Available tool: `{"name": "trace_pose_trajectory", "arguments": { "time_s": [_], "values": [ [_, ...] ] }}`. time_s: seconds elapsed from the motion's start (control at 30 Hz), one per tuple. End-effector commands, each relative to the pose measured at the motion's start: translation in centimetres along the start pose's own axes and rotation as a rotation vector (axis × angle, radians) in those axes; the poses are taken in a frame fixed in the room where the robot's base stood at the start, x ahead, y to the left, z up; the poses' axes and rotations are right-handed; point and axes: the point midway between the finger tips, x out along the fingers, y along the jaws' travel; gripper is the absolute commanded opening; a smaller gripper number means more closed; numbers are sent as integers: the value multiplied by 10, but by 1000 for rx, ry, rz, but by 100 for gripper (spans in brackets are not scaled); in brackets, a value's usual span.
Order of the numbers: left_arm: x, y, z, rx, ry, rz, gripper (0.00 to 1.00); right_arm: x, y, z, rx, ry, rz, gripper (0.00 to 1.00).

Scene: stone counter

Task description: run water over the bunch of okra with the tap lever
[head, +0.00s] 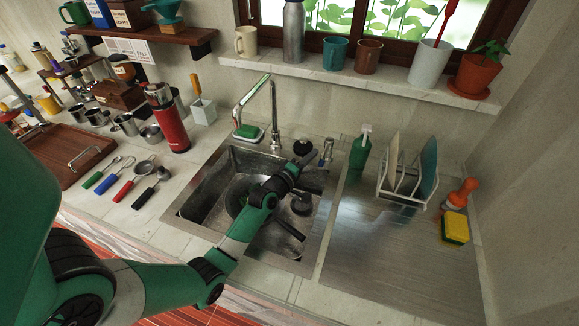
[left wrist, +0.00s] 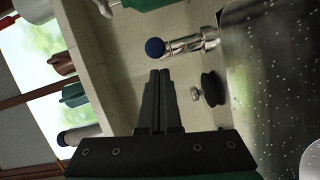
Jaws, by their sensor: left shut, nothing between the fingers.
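The chrome tap (head: 272,115) rises behind the steel sink (head: 205,172), with its spout bent to the left. The tap lever (head: 328,148) stands to its right at the sink's back edge. In the left wrist view the lever is a metal cylinder with a blue knob (left wrist: 155,47). My left gripper (head: 306,160) reaches over the sink, just left of the lever. Its fingers (left wrist: 161,72) are shut, empty, and point at the blue knob with a small gap seen. A dark pan (head: 236,190) sits in the sink, partly hidden by my arm. I cannot make out the okra. No water stream shows.
A black plug (left wrist: 213,87) lies near the lever. A green soap bottle (head: 359,150) and a dish rack (head: 403,180) stand right of the sink. A red flask (head: 170,125) and several utensils are left. The right drainboard's front is clear.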

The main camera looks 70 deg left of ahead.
Motion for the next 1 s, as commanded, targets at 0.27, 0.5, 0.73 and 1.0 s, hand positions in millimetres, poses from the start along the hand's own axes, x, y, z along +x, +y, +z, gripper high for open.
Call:
{"name": "trace_pose_trajectory", "arguments": {
  "time_s": [0.27, 0.5, 0.73, 1.0],
  "values": [
    [-60, 6, -2, 2, -8, 0, 0, 13, 0, -12, 0, 1, 0, 50],
    [-96, 4, 0, 3, -7, 3, 0, 16, 0, -15, 0, 0, 0, 50],
    [-101, 4, 0, 3, -6, 5, 0, 16, 0, -14, 0, 0, 0, 50],
    [-100, 4, 3, 4, -12, 6, 0, 16, 0, -14, 0, 0, 0, 50]
  ]
}}
